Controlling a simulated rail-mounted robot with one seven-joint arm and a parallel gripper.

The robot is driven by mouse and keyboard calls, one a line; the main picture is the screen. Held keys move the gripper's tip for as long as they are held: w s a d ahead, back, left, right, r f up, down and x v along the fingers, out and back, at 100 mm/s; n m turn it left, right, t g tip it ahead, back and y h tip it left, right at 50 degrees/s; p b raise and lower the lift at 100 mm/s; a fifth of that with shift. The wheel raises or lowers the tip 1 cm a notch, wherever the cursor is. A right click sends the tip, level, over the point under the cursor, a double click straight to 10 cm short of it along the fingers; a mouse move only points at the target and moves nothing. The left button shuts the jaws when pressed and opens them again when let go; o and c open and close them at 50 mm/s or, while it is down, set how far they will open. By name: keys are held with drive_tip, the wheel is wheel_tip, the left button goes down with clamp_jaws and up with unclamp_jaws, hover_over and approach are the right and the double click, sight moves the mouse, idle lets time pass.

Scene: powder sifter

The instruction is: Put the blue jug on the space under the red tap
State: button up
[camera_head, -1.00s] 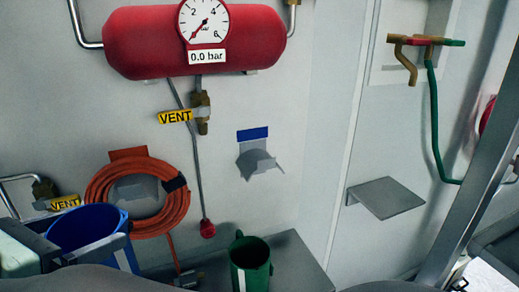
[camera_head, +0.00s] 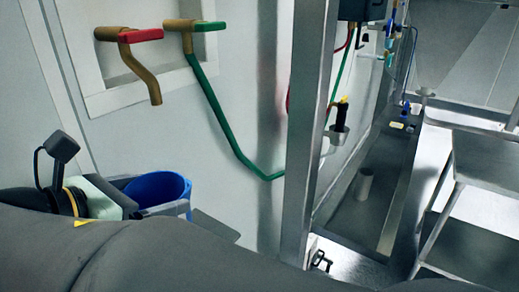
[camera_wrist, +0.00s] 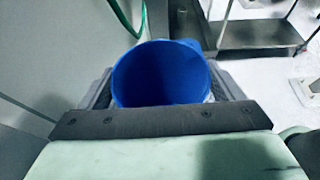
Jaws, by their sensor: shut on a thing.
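The blue jug (camera_head: 160,187) is in my gripper (camera_head: 158,200), low on the left in the head view. In the wrist view the blue jug (camera_wrist: 160,75) stands between the two fingers of my gripper (camera_wrist: 163,88), which are shut on its sides. I look into its open mouth, and its inside looks empty. The red tap (camera_head: 140,36) is on the wall above, with its brown spout pointing down over the jug's left part in the picture. The grey shelf (camera_head: 216,229) under the taps shows at the jug's lower right, largely hidden by the jug and arm. I cannot tell whether the jug touches it.
A green tap (camera_head: 207,27) with a green hose (camera_head: 215,115) is right of the red tap. A metal post (camera_head: 309,130) stands to the right.

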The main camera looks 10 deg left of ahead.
sight(152, 184)
drive_tip(key=w+f, duration=0.1)
drive_tip(key=w, duration=0.1)
drive_tip(key=w+a+p, duration=0.1)
drive_tip(key=w, duration=0.1)
drive_tip(key=w+a+f, duration=0.1)
drive_tip(key=w, duration=0.1)
drive_tip(key=shift+a+f, duration=0.15)
drive_tip(key=shift+f, duration=0.2)
drive_tip(key=w+a+f+p, duration=0.1)
drive_tip(key=w+f, duration=0.4)
drive_tip(key=f, duration=0.4)
drive_tip(key=shift+a+f+p, duration=0.25)
drive_tip(key=shift+a+p, duration=0.05)
drive_tip(key=shift+a, duration=0.05)
drive_tip(key=shift+w, duration=0.1)
drive_tip(key=o, duration=1.3)
drive_tip(key=shift+f, duration=0.15)
drive_tip(key=b+v, duration=0.2)
drive_tip(key=v, duration=1)
drive_tip(key=shift+r, duration=0.2)
